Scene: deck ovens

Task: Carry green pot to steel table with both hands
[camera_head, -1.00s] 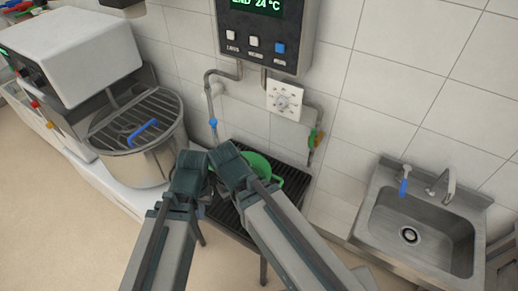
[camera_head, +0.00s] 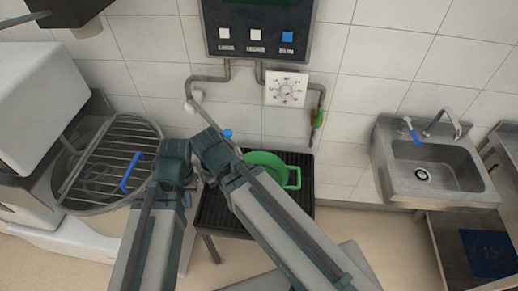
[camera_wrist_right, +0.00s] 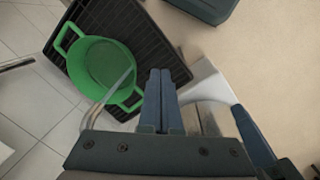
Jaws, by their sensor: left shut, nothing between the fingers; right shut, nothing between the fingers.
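The green pot (camera_head: 262,158) sits on a black ribbed stand (camera_head: 298,215) below the wall controls. My forearms hide part of it. In the right wrist view the round pot (camera_wrist_right: 103,66) shows its open top and two side handles. My right gripper (camera_wrist_right: 160,74) is shut and empty, beside the pot and apart from it in that picture. In the head view my left gripper (camera_head: 188,178) is left of the pot, shut and empty; its fingertips are hard to make out. A steel table (camera_head: 507,150) shows in part at the right edge.
A steel sink (camera_head: 435,170) with a tap is on the wall to the right. A round kettle with a grated lid (camera_head: 110,165) and blue handle stands at the left. A control box (camera_head: 260,35), dial and pipes are on the wall. Floor is clear in front.

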